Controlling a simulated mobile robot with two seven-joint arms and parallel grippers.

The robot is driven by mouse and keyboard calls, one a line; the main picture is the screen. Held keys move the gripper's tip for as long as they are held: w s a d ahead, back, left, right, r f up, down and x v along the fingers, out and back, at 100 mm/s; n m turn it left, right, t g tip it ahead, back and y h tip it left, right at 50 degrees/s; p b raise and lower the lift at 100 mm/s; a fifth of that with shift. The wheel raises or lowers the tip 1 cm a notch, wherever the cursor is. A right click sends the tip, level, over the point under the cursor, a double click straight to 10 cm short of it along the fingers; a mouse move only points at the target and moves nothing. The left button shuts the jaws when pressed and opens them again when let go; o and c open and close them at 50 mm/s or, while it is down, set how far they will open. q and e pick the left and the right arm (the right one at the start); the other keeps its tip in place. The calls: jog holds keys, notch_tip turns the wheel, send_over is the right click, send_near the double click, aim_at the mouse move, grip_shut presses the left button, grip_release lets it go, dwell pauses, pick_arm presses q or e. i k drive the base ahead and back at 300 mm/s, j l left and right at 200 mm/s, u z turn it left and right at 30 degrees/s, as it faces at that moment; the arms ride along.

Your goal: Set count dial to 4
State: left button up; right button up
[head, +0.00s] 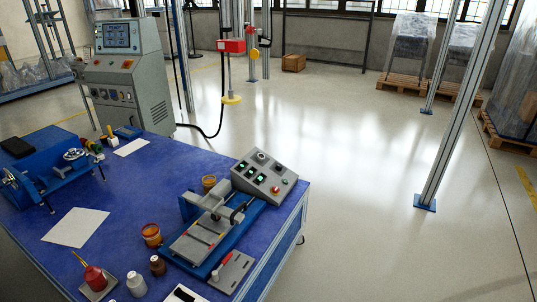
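A grey sloped control box (264,176) stands at the right far corner of the blue table. A larger grey console (126,72) with a screen and buttons stands on the floor behind the table. Neither of my grippers is in view.
The blue table (130,195) holds a grey and blue fixture (206,232), a blue vise-like device (60,178), white sheets (76,227), small jars and bottles. A metal post (452,120) stands on the floor at right. The pale floor right of the table is open.

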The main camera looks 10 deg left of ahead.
aim_at(261, 157)
jog(key=i+l, duration=0.2)
jog(key=l, duration=0.15)
jog(key=i+l, duration=0.15)
jog(key=l, duration=0.25)
jog(key=i+l+u, duration=0.1)
jog(key=i+l, duration=0.65)
jog(key=i, duration=0.25)
jog(key=i+l, duration=0.15)
jog(key=i, duration=0.2)
jog(key=i+l, duration=0.15)
jog(key=i, duration=0.25)
jog(key=i+j+u, duration=0.1)
jog(key=i, duration=0.65)
